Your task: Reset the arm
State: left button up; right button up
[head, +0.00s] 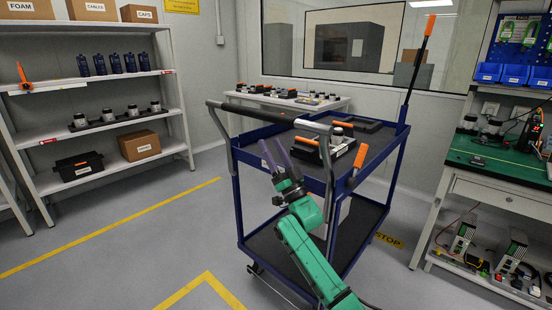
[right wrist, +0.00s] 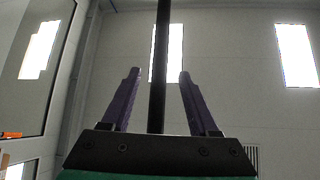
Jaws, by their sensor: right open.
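My right arm is green and reaches up in front of the blue cart (head: 330,180) in the head view. Its right gripper (head: 272,156) has purple fingers and is open, raised beside the cart's top shelf. In the right wrist view the two fingers of this gripper (right wrist: 160,75) stand apart. A dark upright pole (right wrist: 160,60) shows between them; I cannot tell whether it is close to them. My left gripper is not in view.
A black tray (head: 312,155) with orange handles and silver-topped parts sits on the cart. A shelf rack (head: 110,130) stands left, a green-topped workbench (head: 490,165) right. A table (head: 345,103) stands behind the cart. The floor at front left is clear.

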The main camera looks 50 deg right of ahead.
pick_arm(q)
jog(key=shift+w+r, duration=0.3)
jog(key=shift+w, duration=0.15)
pick_arm(e)
jog(key=v, duration=0.3)
jog(key=shift+r, duration=0.1)
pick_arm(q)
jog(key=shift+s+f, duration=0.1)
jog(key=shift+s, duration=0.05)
